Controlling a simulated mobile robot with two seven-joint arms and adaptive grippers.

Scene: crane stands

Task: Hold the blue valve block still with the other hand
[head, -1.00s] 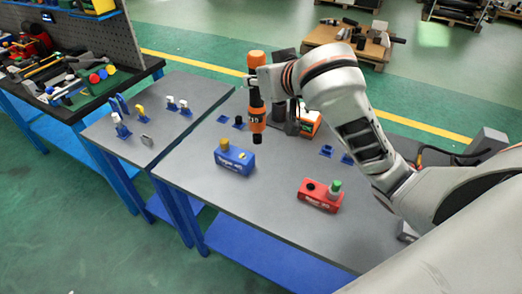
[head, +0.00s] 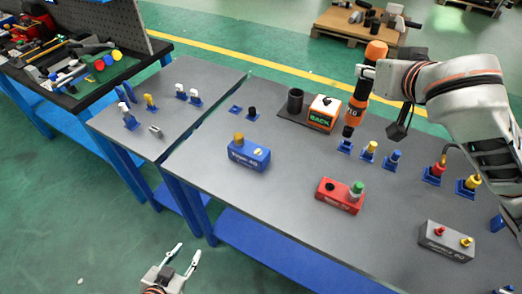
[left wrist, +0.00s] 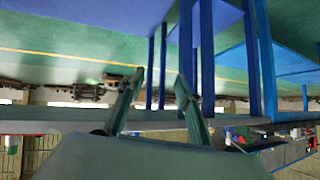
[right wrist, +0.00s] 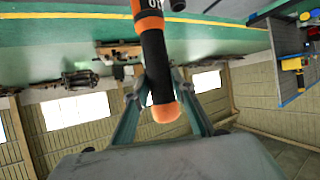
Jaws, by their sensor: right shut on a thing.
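The blue valve block (head: 248,157) stands on the grey table, with a brass-coloured knob on its left end and a small yellowish part at its right. My left gripper (head: 187,250) is low, in front of the table and apart from the block. Its fingers are spread and empty in the left wrist view (left wrist: 157,80). My right gripper (head: 367,72) is shut on an orange and black power tool (head: 354,108), held upright over the back of the table. The tool also shows between the fingers in the right wrist view (right wrist: 155,60).
A red block (head: 338,195) with a green knob and a grey block (head: 446,241) stand to the right. A black cup (head: 295,100) and an orange-white box (head: 322,112) are behind. The table between the blue and red blocks is clear.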

